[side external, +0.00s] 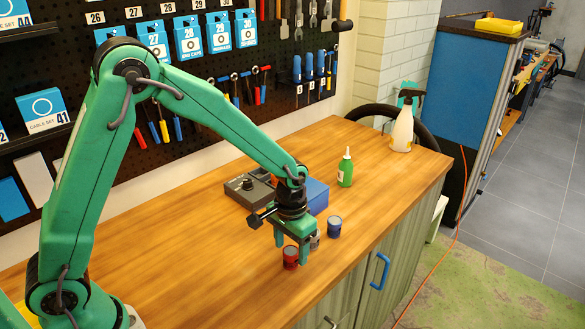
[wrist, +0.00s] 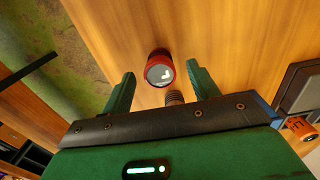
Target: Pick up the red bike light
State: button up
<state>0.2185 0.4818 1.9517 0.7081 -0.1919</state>
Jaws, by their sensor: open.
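The red bike light (side external: 291,257) is a small red cylinder standing on the wooden bench near its front edge. In the wrist view the red bike light (wrist: 160,70) shows a pale lens and lies in line with the gap between my fingers. My gripper (side external: 292,250) points down at it, with the fingers apart. In the wrist view my gripper (wrist: 160,74) shows one finger on each side, with clear space between each finger and the light. I cannot tell the exact height of the fingertips above the bench.
A blue cylinder (side external: 334,227) and a partly hidden grey one (side external: 315,240) stand close by on the right. A blue box (side external: 316,195), dark grey device (side external: 249,190), green bottle (side external: 345,170) and spray bottle (side external: 401,131) are farther back. The bench (side external: 190,265) is clear at left.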

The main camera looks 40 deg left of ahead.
aim_at(291, 250)
jog(key=shift+c, duration=0.4)
jog(key=c, duration=1)
jog(key=shift+r, duration=0.15)
jog(key=shift+r, duration=0.85)
notch_tip(291, 250, up, 2)
jog(key=shift+r, duration=0.25)
jog(key=s+d+r, duration=0.6)
jog(key=s+d, duration=0.2)
jog(key=shift+d+r, duration=0.25)
jog(key=shift+r, duration=0.05)
